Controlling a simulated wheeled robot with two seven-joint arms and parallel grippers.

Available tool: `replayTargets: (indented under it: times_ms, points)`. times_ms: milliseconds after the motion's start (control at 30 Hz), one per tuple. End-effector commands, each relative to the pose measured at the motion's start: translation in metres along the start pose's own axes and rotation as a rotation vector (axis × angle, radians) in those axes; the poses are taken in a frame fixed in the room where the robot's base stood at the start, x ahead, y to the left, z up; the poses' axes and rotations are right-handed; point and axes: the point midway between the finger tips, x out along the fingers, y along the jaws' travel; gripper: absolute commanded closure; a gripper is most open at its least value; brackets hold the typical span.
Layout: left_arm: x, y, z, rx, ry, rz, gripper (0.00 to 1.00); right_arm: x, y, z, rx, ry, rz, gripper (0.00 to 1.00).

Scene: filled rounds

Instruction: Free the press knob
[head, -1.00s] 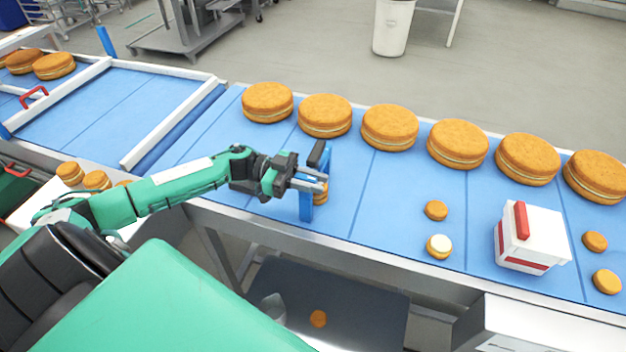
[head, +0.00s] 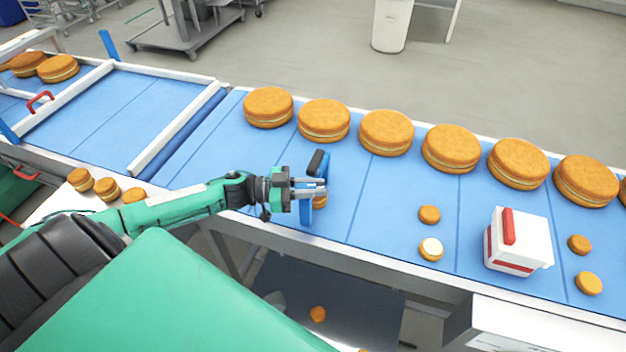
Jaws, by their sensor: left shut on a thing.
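The press (head: 306,212) is a small blue upright frame with a black part (head: 318,163) at its top, near the front edge of the blue belt. My left gripper (head: 318,188) reaches it from the left, with its fingers shut on the press knob. The knob is mostly hidden between the fingers. A small orange round (head: 321,202) shows partly behind the blue frame, below the fingers. My right gripper is not in view.
Large filled rounds (head: 387,131) stand in a row along the belt's far side. Small rounds (head: 429,214), one showing a white top (head: 431,249), and a white box with red trim (head: 521,240) are to the right. Bare belt lies between. More small rounds (head: 106,187) lie at left.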

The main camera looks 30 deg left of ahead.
Motion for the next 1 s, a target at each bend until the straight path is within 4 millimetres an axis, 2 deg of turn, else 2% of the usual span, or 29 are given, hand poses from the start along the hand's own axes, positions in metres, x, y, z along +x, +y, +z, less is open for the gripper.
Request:
replayTargets:
  times_ms: [33,233,800,833,867,1000]
  points:
    - [0.000,0.001,-0.003,-0.004,0.000,-0.025,1.00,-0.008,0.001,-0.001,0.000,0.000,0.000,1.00]
    - [0.000,-0.001,-0.002,-0.002,0.001,-0.104,1.00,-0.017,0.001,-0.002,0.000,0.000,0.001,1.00]
    - [0.000,-0.003,0.000,0.000,0.001,-0.139,1.00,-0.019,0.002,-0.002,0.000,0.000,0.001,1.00]
    - [0.000,-0.003,0.000,0.000,0.001,-0.139,0.76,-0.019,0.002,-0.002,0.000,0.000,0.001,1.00]
    - [0.000,-0.003,0.000,0.000,0.001,-0.139,0.73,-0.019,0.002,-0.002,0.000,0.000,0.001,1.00]
    - [0.000,-0.003,0.000,0.000,0.001,-0.139,0.73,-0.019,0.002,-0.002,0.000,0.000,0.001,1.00]
